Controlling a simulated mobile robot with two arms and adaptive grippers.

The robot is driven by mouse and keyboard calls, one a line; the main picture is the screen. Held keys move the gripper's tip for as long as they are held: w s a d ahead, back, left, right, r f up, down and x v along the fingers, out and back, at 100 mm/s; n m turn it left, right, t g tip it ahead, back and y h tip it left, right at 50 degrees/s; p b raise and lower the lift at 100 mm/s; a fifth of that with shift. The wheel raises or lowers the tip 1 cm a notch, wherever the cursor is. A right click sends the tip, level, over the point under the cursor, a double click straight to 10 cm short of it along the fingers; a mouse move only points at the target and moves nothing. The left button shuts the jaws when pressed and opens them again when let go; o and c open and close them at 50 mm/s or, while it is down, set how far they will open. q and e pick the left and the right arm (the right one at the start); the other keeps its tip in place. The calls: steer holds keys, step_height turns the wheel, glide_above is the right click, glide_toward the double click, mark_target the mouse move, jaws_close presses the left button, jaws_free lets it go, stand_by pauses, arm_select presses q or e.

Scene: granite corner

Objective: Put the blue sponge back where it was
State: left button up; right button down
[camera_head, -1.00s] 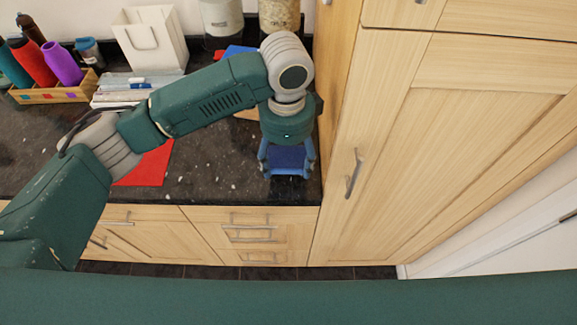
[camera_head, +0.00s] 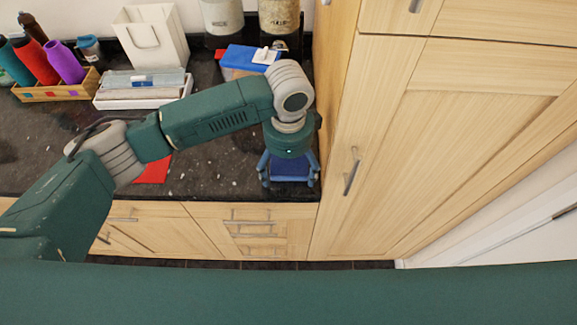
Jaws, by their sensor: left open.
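The blue sponge (camera_head: 291,168) is at the front right of the dark counter, below the wrist of my left arm. My left gripper (camera_head: 290,181) points down with one finger on each side of the sponge. It is open. The wrist hides the back of the sponge, and I cannot tell whether the fingers touch its sides. My right gripper does not show.
A tall wooden cabinet (camera_head: 440,130) stands just right of the gripper. A red sheet (camera_head: 153,169) lies partly under my arm. Behind are a blue box (camera_head: 247,57), a white tray (camera_head: 135,102), a white bag (camera_head: 152,42) and a bottle crate (camera_head: 55,92).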

mark_target(289, 170)
arm_select(q)
step_height(289, 170, up, 12)
steer(key=b, duration=0.3)
steer(key=shift+r, duration=0.2)
stand_by(0.5)
steer(key=shift+s+f, duration=0.1)
